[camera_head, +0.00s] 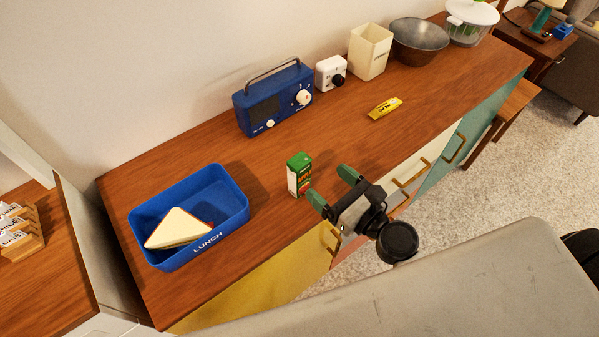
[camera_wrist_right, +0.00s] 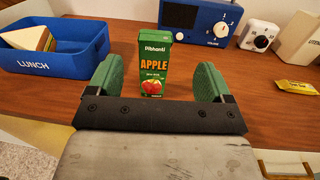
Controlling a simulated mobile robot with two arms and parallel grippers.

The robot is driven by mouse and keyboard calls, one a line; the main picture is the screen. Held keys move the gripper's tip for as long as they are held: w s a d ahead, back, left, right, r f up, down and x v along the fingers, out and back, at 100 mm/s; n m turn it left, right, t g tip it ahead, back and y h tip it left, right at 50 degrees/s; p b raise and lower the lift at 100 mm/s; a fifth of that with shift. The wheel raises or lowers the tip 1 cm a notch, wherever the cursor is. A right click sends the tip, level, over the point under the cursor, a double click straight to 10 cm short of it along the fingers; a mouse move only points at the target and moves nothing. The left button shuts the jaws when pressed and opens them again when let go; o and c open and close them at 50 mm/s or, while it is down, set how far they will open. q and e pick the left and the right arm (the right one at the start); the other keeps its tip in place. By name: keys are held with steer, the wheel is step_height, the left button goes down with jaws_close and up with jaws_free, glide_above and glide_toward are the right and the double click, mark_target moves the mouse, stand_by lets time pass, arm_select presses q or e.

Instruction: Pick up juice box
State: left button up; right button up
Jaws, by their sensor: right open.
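The juice box (camera_head: 299,174) is a small green carton standing upright on the wooden counter, right of the lunch box. In the right wrist view the juice box (camera_wrist_right: 155,64) shows its front with the word APPLE and red apples. My right gripper (camera_head: 332,186) is open, with green finger pads, just to the right of the box. In the wrist view the right gripper (camera_wrist_right: 158,82) has its fingers apart, with the box standing beyond and between them, nearer the left finger; nothing is held. My left gripper is in neither view.
A blue lunch box (camera_head: 241,213) holding a sandwich (camera_head: 180,228) stands left of the juice box. A blue radio (camera_head: 273,98), white timer (camera_head: 331,73), cream canister (camera_head: 370,51) and dark bowl (camera_head: 419,41) line the back. A yellow bar (camera_head: 385,108) lies to the right.

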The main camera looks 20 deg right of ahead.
mark_target(299, 160)
steer(key=x, duration=0.3)
steer(key=shift+w+a+r+p, duration=0.1)
steer(key=shift+w+a+p, duration=0.1)
steer(key=shift+p, duration=0.2)
steer(key=shift+a+p+x, duration=0.2)
steer(key=shift+p+x, duration=0.5)
steer(key=shift+x, duration=1.95)
steer(key=shift+s, duration=0.15)
steer(key=c, duration=1.4)
steer(key=shift+r+p, duration=0.35)
step_height(299, 160, up, 4)
steer(key=p, duration=0.2)
steer(key=shift+p, duration=0.3)
steer(key=s+d+r, duration=0.1)
steer(key=d+r, duration=0.1)
steer(key=d, duration=0.1)
steer(key=s+d+r, duration=0.2)
steer(key=d, duration=0.2)
steer(key=s+d+r, duration=0.1)
steer(key=d+r, duration=0.1)
steer(key=d, duration=0.1)
steer(key=shift+s+d+r, duration=0.1)
steer(key=shift+s+d, duration=0.25)
steer(key=shift+d, duration=0.05)
